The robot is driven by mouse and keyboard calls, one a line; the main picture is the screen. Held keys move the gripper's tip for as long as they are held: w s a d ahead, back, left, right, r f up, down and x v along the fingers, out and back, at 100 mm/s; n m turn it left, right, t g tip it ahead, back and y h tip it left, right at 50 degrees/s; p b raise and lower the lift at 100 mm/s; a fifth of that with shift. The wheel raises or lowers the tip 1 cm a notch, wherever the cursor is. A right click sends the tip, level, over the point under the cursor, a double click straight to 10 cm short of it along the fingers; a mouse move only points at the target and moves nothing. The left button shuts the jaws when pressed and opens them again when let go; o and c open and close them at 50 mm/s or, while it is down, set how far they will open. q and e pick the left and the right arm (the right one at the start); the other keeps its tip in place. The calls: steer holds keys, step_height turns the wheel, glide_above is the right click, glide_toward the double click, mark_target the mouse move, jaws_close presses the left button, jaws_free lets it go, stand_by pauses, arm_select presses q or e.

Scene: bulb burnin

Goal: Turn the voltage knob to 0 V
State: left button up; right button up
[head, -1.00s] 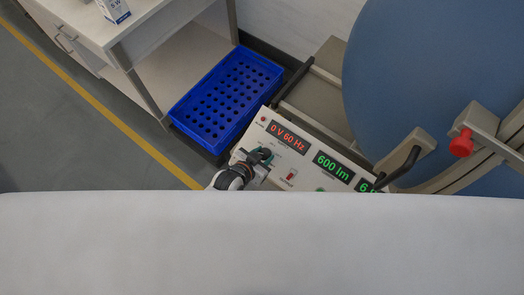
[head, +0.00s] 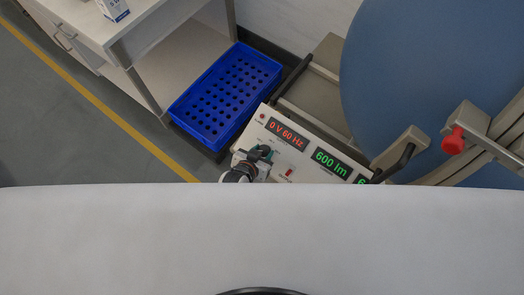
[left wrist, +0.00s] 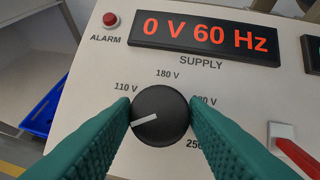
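The black voltage knob (left wrist: 160,116) sits on the white panel below the word SUPPLY in the left wrist view. Its white pointer mark aims to the lower left, below the 110 V label. The supply display (left wrist: 205,37) reads 0 V 60 Hz in red; it also shows in the head view (head: 287,134). My left gripper (left wrist: 160,112) has its two green fingers on opposite sides of the knob, against its rim. In the head view, my left gripper (head: 262,154) is at the panel's left end and hides the knob. My right gripper is not in view.
A large blue disc (head: 430,80) is at the right. A white surface fills the foreground.

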arm_select(q)
steer(key=o, duration=0.3)
steer(key=shift+o, duration=0.2)
steer(key=v, duration=1.2)
steer(key=shift+p, duration=0.3)
steer(key=shift+f, duration=0.1)
